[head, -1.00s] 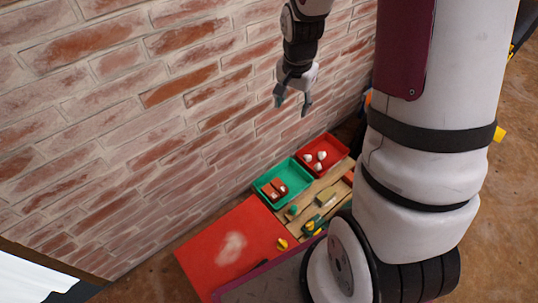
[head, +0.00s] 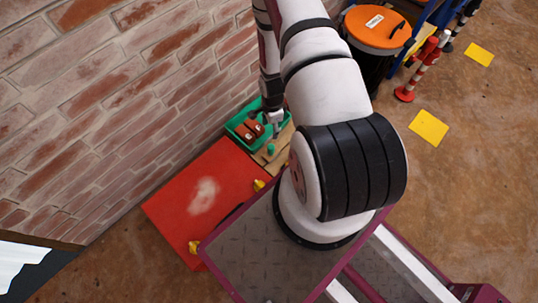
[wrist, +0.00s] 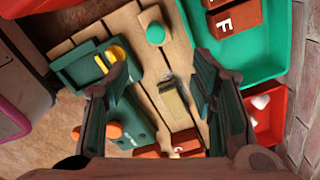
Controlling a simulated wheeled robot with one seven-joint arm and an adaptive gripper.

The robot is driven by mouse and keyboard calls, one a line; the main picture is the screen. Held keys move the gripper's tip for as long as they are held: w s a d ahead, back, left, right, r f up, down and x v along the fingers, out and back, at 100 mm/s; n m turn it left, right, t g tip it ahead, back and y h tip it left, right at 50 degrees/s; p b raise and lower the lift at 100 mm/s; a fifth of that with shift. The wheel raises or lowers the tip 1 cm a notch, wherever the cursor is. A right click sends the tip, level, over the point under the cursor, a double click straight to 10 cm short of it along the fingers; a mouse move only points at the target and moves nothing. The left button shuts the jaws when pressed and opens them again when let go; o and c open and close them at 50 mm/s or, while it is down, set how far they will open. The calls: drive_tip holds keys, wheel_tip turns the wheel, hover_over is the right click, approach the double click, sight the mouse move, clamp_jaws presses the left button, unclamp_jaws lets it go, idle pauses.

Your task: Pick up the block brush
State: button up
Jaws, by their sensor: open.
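The block brush, seemingly the small tan block (wrist: 173,104) with a darker upper end, lies on the wooden slats in the wrist view. My gripper (wrist: 163,78) is open above the slats, with a finger on each side of the block in the picture. No contact with it shows. In the head view my gripper (head: 272,122) is lowered beside the green tray, and my arm hides the brush.
The green tray (wrist: 262,70) holds red lettered bricks (wrist: 235,18). A red tray (wrist: 270,115) with white pieces, a green-knobbed item (wrist: 155,34), a dark green box (wrist: 75,75) and an orange item (wrist: 100,131) crowd around. The brick wall (wrist: 303,75) is close at right.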

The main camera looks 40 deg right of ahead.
sight(271, 146)
drive_tip(key=f+b, duration=0.1)
drive_tip(key=f, duration=0.2)
drive_tip(key=f+b, duration=0.1)
drive_tip(key=f, duration=0.3)
drive_tip(key=f+b, duration=0.1)
drive_tip(key=f, duration=0.3)
drive_tip(key=shift+s+a, duration=0.15)
drive_tip(key=shift+s, duration=0.2)
drive_tip(key=shift+w+a+f+b, duration=0.1)
drive_tip(key=shift+f+b, duration=0.7)
drive_tip(key=shift+f, duration=0.5)
drive_tip(key=shift+w+a+f+b, duration=0.1)
drive_tip(key=shift+f+b, duration=0.65)
drive_tip(key=shift+f, duration=0.55)
clamp_jaws()
